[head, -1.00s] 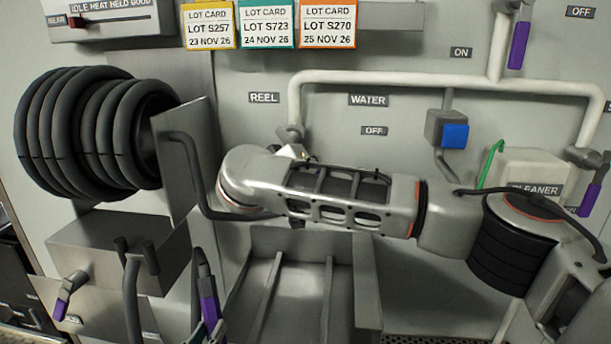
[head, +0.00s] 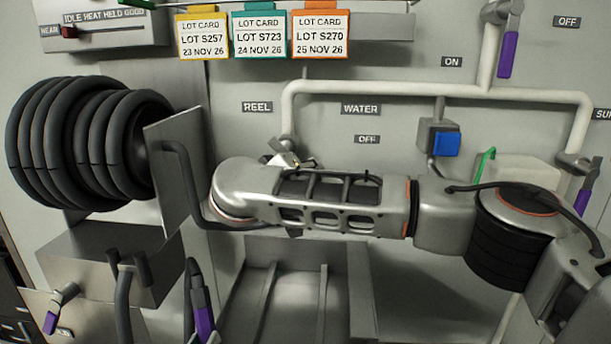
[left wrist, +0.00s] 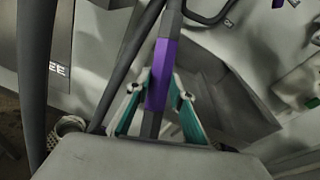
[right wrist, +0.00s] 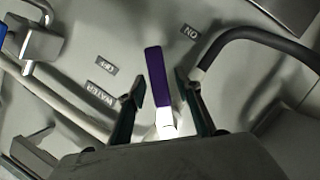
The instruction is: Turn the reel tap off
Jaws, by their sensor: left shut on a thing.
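The reel tap sits at the foot of the pipe below the REEL label (head: 257,106); my right arm hides much of it in the head view. In the right wrist view its purple lever (right wrist: 157,80) stands between the fingers of my right gripper (right wrist: 158,84), with gaps on both sides. The lever points between the OFF label (right wrist: 105,63) and the ON label (right wrist: 191,33). My left gripper (left wrist: 157,92) is shut on the purple grip (left wrist: 160,75) of a dark wand; that grip also shows low in the head view (head: 203,316).
A hose reel (head: 80,140) with a side plate (head: 170,170) is at the left. White pipes (head: 400,88) cross the wall, with another purple lever (head: 508,55) above.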

